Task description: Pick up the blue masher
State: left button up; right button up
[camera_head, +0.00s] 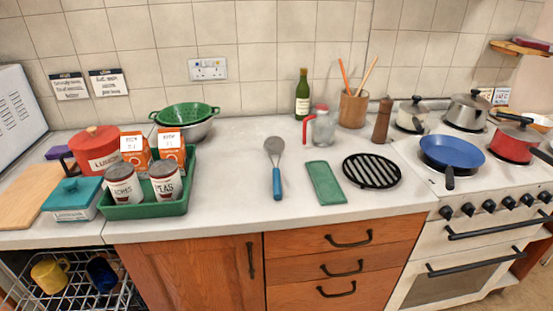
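The blue masher (277,183) lies on the pale countertop, near its middle. Its blue handle points toward the front edge and its round grey metal head (274,148) points toward the wall. Nothing covers it or touches it. Neither of my grippers shows in the head view.
A green tray (150,209) with cans and orange boxes stands left of the masher. A green board (326,183) and a black round grate (372,170) lie to its right. The counter around the masher is clear.

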aim_at(272, 145)
jog(key=i+l+u, duration=0.65)
jog(key=l, duration=0.15)
